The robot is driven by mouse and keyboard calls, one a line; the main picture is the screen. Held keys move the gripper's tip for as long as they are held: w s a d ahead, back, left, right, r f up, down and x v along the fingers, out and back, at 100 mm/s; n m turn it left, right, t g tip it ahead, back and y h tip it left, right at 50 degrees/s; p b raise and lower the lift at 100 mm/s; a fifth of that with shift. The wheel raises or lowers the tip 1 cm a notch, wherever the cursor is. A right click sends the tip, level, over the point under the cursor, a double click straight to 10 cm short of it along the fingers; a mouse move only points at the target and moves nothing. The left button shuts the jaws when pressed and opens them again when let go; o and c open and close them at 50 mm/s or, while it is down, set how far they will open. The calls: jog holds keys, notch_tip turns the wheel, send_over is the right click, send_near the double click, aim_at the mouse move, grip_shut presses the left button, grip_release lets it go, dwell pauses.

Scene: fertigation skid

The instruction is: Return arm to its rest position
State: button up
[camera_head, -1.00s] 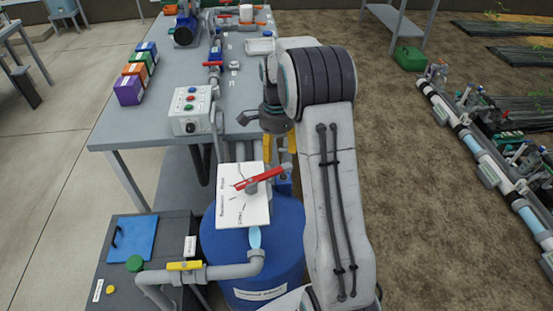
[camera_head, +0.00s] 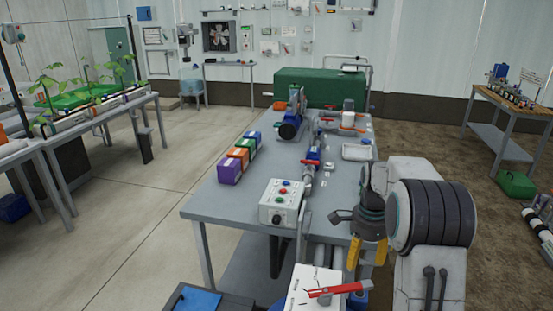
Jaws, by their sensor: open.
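My arm (camera_head: 428,240) rises at the lower right of the head view, with a white link and a dark ribbed joint. My gripper (camera_head: 366,252) hangs from it, pointing down, with two yellow fingers apart and nothing seen between them. It is at the near right edge of the grey skid table (camera_head: 235,200), to the right of the white control box. The fingertips are above and behind the red-handled valve (camera_head: 338,289) on its white plate. What lies right behind the fingers is hidden.
The white control box (camera_head: 283,203) with coloured buttons stands at the table's near edge. Coloured boxes (camera_head: 240,158), a blue pump (camera_head: 291,125) and piping with red handles stand farther back. A wooden bench (camera_head: 510,105) is at the far right.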

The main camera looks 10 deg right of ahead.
jog(key=s+a+f+n+g, duration=0.2)
jog(key=s+a+f+n, duration=0.15)
jog(key=s+n, duration=0.8)
jog(key=s+a+r+n+t, duration=0.2)
jog(key=s+a+r+n, duration=0.1)
jog(key=s+a+r, duration=0.2)
jog(key=s+a+r+n+t, duration=0.3)
jog(key=s+r, duration=0.3)
jog(key=s, duration=0.3)
jog(key=shift+s+a+t, duration=0.2)
jog(key=shift+a+t, duration=0.1)
jog(key=shift+a, duration=0.55)
jog(key=shift+o, duration=0.2)
jog(key=shift+n, duration=0.25)
